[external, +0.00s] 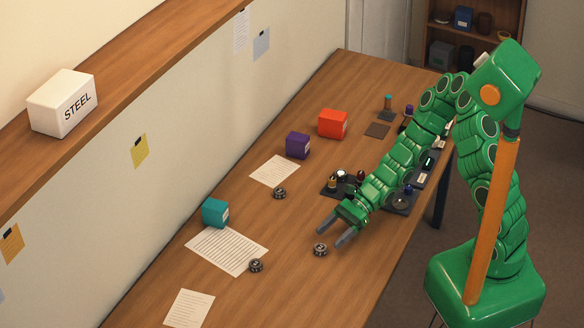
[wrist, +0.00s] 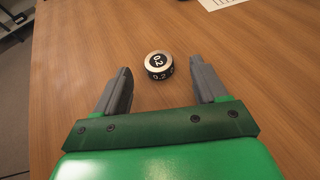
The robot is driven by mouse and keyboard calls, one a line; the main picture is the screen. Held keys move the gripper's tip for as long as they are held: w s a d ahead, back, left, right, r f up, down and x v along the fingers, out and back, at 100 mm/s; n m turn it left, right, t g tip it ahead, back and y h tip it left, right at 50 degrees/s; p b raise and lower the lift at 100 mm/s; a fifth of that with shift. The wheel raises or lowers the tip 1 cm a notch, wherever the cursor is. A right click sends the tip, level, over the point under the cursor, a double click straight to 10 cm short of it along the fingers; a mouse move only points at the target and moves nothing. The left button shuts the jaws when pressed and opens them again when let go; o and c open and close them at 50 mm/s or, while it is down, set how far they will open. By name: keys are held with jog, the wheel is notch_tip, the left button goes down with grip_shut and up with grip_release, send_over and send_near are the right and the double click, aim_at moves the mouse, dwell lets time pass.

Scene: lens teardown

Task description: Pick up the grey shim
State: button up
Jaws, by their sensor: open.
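A small round puck (wrist: 159,65) with a black side, a pale metallic rim and a "0.2" label lies flat in the wrist view. It appears to be the dark puck (external: 320,250) nearest my gripper in the external view. I cannot tell for sure that it is the grey shim. My gripper (external: 329,238) is open and empty, low over the table and tilted down. In the wrist view its grey fingertips (wrist: 161,72) stand on either side of the puck, which sits around the tips and apart from both.
Two similar pucks lie farther off, one beside the big paper sheet (external: 256,265) and one near a smaller sheet (external: 279,193). Teal (external: 215,213), purple (external: 297,145) and red (external: 332,123) boxes stand toward the wall. A dark tray with small parts (external: 335,190) is behind my gripper.

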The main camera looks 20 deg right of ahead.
aim_at(321, 247)
jog(key=shift+s+a+f, duration=0.45)
jog(key=shift+a+f, duration=0.15)
jog(key=shift+a, duration=0.15)
jog(key=shift+x, duration=0.9)
jog(key=shift+c, duration=0.3)
jog(key=c, duration=1.1)
jog(key=shift+r, duration=0.1)
